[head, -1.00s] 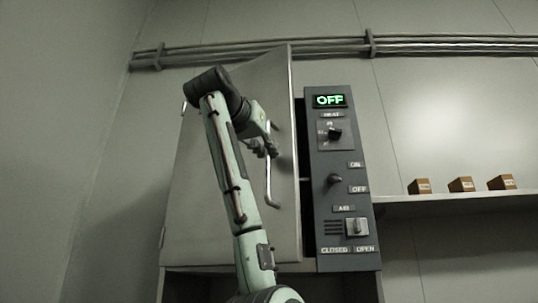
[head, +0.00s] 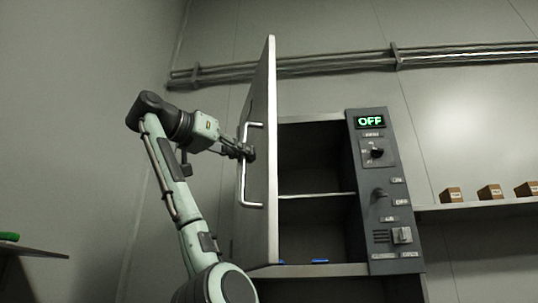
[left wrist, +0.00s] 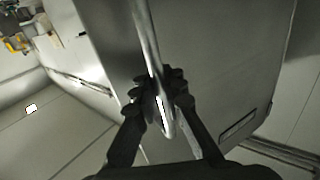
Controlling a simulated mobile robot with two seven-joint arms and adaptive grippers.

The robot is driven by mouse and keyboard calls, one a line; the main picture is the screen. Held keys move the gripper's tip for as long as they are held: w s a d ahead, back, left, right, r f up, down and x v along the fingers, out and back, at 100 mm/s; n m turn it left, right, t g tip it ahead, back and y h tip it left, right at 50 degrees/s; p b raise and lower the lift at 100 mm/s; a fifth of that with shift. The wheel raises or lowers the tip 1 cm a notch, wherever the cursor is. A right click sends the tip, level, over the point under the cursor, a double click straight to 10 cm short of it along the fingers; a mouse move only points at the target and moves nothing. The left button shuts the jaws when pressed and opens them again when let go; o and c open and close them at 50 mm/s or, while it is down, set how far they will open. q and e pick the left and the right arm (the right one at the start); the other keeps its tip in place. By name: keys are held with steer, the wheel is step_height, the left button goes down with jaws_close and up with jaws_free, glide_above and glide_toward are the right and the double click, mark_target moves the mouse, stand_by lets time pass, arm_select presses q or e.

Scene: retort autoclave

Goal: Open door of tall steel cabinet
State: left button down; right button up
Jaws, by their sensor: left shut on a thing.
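The tall steel cabinet (head: 310,165) stands ahead with its door (head: 262,215) swung well open toward me, hinged on the left. A long bar handle (head: 243,190) runs vertically on the door's outer face. My left gripper (head: 247,152) is shut on the handle, near its upper part. In the left wrist view the gripper (left wrist: 158,92) has a finger on each side of the bar handle (left wrist: 148,40), with the door (left wrist: 215,65) behind it. My right gripper is in neither view.
The cabinet inside shows a shelf (head: 315,195) and blue items (head: 319,261) at the bottom. A control panel (head: 384,190) reading OFF is to the right. Small brown boxes (head: 489,192) sit on a wall shelf (head: 470,207). A dark ledge (head: 35,249) with a green item is at left.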

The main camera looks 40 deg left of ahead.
arm_select(q)
steer(key=s+a+m+h, duration=0.2)
steer(key=s+a+h, duration=0.1)
steer(key=s+a, duration=0.5)
steer(key=shift+s+a+g+h, duration=0.2)
steer(key=shift+a+g+h, duration=0.2)
steer(key=shift+a, duration=0.35)
steer(key=shift+f, duration=0.1)
steer(key=c, duration=1.7)
jaws_free()
steer(key=shift+s, duration=0.15)
steer(key=shift+o, duration=0.6)
steer(key=v, duration=1.2)
